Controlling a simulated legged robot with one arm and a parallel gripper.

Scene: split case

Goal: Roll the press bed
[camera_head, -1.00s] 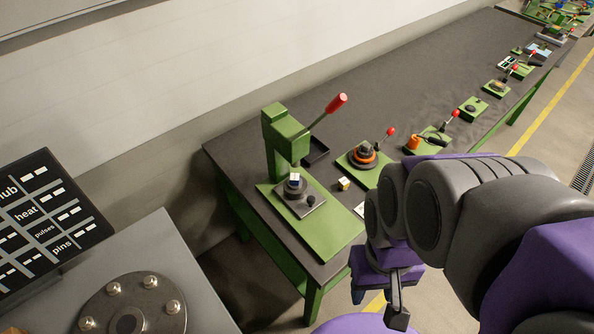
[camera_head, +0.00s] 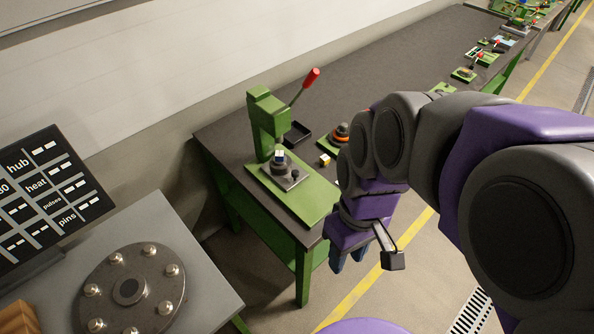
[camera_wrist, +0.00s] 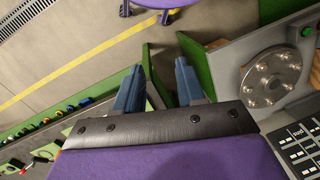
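The green press (camera_head: 266,125) stands at the near end of the long dark bench, with a red-tipped lever (camera_head: 311,77) rising to the right. The press bed (camera_head: 284,172) is a grey plate on the green base, with a small dark knob at its right corner. A small white-and-yellow block (camera_head: 279,156) sits on a round piece on the bed, below the ram. My gripper (camera_head: 349,261) hangs in front of the bench's near edge, right of and below the press, apart from it. In the wrist view, its two blue fingers (camera_wrist: 156,84) are spread apart with nothing between them.
A second small block (camera_head: 325,160) and a black tray (camera_head: 297,133) lie near the press. An orange-ringed fixture (camera_head: 340,134) stands beyond, partly behind my arm. A grey stand with a bolted disc (camera_head: 130,290) and a black label board (camera_head: 48,190) are at left.

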